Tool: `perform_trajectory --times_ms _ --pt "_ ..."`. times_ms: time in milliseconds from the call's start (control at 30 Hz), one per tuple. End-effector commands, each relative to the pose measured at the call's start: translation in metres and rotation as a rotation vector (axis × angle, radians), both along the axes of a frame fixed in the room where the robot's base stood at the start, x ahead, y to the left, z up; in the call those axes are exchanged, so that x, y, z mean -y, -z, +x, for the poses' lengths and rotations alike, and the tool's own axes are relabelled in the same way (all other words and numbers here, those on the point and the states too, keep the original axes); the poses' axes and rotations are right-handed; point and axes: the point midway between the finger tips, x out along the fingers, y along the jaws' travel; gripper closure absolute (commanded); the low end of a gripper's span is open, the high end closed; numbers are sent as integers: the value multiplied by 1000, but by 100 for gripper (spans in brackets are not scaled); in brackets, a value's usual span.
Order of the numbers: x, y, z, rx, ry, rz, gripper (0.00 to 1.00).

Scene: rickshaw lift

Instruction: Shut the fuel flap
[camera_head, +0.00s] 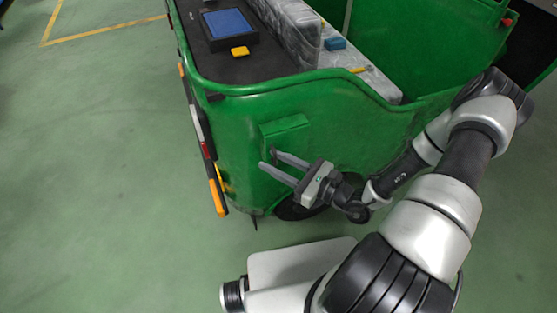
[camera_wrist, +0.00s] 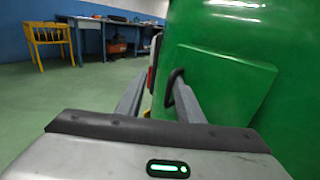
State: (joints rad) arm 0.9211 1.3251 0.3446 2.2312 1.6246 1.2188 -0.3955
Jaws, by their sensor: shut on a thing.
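The fuel flap (camera_head: 286,131) is a green panel on the rickshaw's green side, and it stands out from the body in the head view. In the wrist view the flap (camera_wrist: 220,85) is a tilted green plate with a dark loop handle (camera_wrist: 173,80) at its left edge. My gripper (camera_head: 268,160) is at the flap's lower left and shut on the flap at its handle side. The fingers sit a little apart, and the right finger lies at the handle in the wrist view. The exact contact is hard to see.
The green rickshaw body (camera_head: 350,115) fills the space behind the flap. A blue-topped box (camera_head: 228,24) and a yellow block (camera_head: 240,51) lie on its dark deck. A red, white and orange strip (camera_head: 205,145) runs along its corner. Green floor (camera_head: 90,180) is clear on the left.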

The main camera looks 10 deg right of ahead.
Motion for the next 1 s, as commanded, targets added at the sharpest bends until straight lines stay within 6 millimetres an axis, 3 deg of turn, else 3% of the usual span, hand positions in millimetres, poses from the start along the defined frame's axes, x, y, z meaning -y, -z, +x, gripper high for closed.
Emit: perform_trajectory --times_ms 33,533,667,1000 --pt "-7 -8 -1 16 -15 14 74" --pt "2 -10 -5 21 -9 14 74" --pt "19 -10 -19 19 -4 11 74" --pt "82 -5 -75 8 -1 3 74"
